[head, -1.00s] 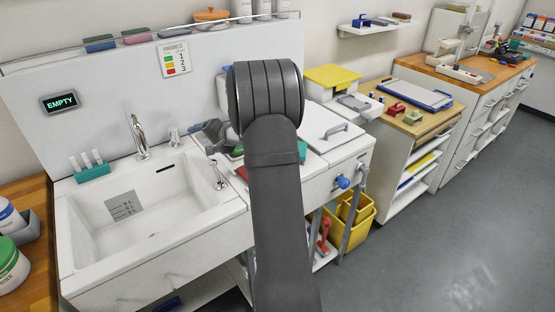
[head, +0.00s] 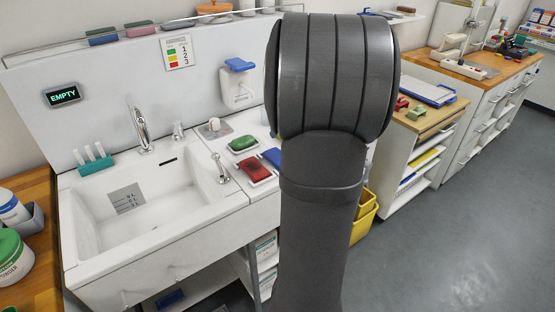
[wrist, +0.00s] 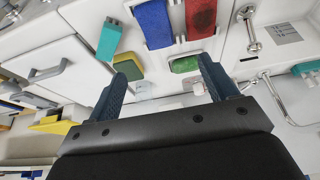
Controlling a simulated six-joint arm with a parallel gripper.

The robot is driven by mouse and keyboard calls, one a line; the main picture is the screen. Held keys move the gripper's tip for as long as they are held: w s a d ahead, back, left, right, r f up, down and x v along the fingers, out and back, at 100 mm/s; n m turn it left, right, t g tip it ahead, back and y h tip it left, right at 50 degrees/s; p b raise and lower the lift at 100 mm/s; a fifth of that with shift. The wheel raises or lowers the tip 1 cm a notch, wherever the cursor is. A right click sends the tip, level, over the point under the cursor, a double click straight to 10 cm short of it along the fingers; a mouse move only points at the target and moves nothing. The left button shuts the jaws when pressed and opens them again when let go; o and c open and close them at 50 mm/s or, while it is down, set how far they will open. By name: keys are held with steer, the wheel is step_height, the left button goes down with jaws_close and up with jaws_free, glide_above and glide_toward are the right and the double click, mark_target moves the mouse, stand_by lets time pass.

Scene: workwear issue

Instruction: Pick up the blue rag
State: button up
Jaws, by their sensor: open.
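The blue rag (head: 272,157) lies on the white counter right of the sink, partly hidden by my arm in the head view. My arm hides the gripper in the head view.
A green sponge (head: 243,143) lies behind the red cloth (head: 256,169). The white sink (head: 150,215) with its tap (head: 140,130) is to the left. A dispenser with a blue top (head: 238,88) hangs on the back wall. A drawer handle (wrist: 47,72) shows in the wrist view.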

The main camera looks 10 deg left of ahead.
steer(key=x, duration=1)
steer(key=shift+a+f, duration=0.1)
steer(key=shift+f, duration=0.1)
steer(key=shift+d+x, duration=0.15)
steer(key=shift+x, duration=1.15)
steer(key=shift+d+x, duration=0.2)
steer(key=shift+x, duration=1.15)
steer(key=shift+w, duration=0.15)
steer(key=c, duration=1.1)
